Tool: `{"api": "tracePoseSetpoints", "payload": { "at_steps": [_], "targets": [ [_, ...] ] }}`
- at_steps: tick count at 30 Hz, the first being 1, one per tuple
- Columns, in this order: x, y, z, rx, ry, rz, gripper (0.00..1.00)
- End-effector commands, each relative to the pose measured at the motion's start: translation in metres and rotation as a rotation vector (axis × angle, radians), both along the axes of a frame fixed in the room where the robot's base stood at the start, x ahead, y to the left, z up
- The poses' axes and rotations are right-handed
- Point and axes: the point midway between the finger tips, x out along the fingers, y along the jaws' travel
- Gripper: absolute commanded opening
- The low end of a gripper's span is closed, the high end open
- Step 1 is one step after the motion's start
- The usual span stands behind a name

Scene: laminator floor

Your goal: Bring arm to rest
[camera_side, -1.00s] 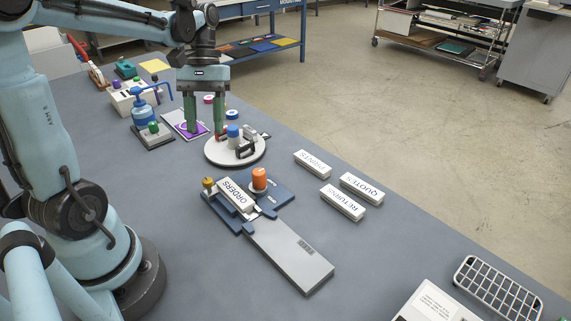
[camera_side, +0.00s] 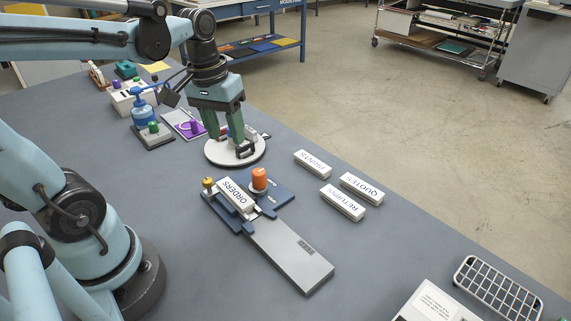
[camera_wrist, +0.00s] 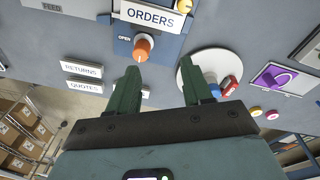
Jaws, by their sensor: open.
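My gripper (camera_side: 222,137) is above the white round tray (camera_side: 213,158) in the side view, its green fingers apart and hiding part of what stands there. In the wrist view my gripper (camera_wrist: 163,90) is open with nothing between its fingers. The white block marked ORDERS (camera_side: 236,194) lies on the blue fixture (camera_side: 280,193), beside an orange knob (camera_side: 259,178). The ORDERS block (camera_wrist: 156,15) and the orange knob (camera_wrist: 142,47) also show in the wrist view.
Blocks marked PRINTS (camera_side: 312,164), QUOTES (camera_side: 361,187) and RETURNS (camera_side: 342,203) lie right of the fixture. A grey plate (camera_side: 290,257) extends toward the front. A wire basket (camera_side: 498,289) is front right.

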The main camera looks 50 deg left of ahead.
Motion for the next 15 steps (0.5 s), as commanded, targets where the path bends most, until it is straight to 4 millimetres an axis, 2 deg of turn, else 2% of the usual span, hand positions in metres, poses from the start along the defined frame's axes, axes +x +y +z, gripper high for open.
{"api": "tracePoseSetpoints", "payload": {
  "at_steps": [1,6,15],
  "targets": [
    [-0.002,-0.011,-0.003,0.028,-0.066,-0.059,0.50],
    [0.002,-0.036,-0.008,0.113,-0.294,-0.231,0.50],
    [0.005,-0.059,-0.010,0.184,-0.503,-0.381,0.50]
  ]
}}
